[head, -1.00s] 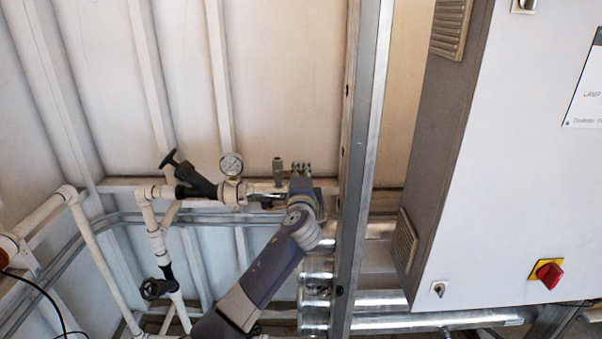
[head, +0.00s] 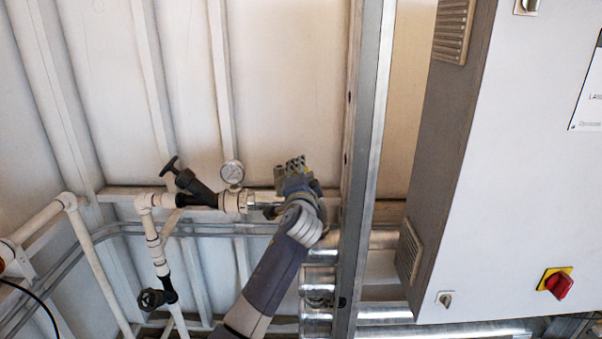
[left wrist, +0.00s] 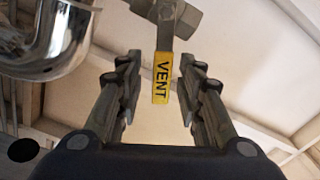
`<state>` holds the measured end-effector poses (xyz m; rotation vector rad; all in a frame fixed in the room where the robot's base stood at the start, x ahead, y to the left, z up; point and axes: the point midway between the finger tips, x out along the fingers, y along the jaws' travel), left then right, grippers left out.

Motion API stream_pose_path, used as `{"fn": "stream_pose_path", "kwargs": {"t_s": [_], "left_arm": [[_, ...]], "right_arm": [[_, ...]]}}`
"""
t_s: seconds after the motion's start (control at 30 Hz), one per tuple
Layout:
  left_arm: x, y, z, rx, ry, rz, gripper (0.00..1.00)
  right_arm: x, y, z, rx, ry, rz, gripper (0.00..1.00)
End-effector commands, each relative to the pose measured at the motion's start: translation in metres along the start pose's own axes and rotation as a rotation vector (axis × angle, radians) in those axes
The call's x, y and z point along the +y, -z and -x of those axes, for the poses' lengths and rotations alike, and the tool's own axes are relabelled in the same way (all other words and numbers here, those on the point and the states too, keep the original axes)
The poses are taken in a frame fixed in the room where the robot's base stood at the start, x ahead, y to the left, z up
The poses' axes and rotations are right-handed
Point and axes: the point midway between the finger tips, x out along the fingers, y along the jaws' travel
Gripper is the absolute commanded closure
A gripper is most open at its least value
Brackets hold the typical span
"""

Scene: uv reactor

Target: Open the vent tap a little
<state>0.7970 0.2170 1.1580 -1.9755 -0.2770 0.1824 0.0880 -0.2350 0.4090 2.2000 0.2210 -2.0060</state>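The vent tap shows in the left wrist view as a metal valve body (left wrist: 182,18) with a yellow lever (left wrist: 162,78) marked VENT. The lever hangs between the two fingers of my left gripper (left wrist: 160,88). The fingers stand apart, with a gap on each side of the lever. In the head view my left gripper (head: 293,172) is up at the pipe run, right of the pressure gauge, and hides most of the vent tap. My right gripper is in neither current view.
A round pressure gauge (head: 232,172) and a black valve (head: 188,184) sit left of my gripper on the pipe. A vertical steel post (head: 362,170) and a grey cabinet (head: 510,180) stand to the right. A shiny pipe elbow (left wrist: 50,45) is close by in the wrist view.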

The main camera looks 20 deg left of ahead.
Motion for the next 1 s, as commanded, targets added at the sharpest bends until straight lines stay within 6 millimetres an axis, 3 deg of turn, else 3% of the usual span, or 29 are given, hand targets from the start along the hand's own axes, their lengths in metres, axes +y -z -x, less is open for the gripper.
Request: {"fn": "stream_pose_path", "kwargs": {"t_s": [0.23,0.37,0.8,1.0], "left_arm": [[0.000,0.000,0.003,0.001,0.001,-0.001,0.66],[0.000,0.001,0.014,0.001,0.001,0.000,0.66],[0.000,0.000,0.091,0.002,0.000,0.001,0.66],[0.001,0.000,0.114,0.000,0.000,-0.001,0.66]], "right_arm": [[0.003,0.000,0.000,0.000,-0.003,0.002,0.78],[0.002,0.000,0.000,0.000,-0.002,0.001,0.78],[0.000,0.000,0.000,0.000,0.000,0.000,0.78],[0.000,0.000,0.000,0.000,0.000,0.000,0.78]]}}
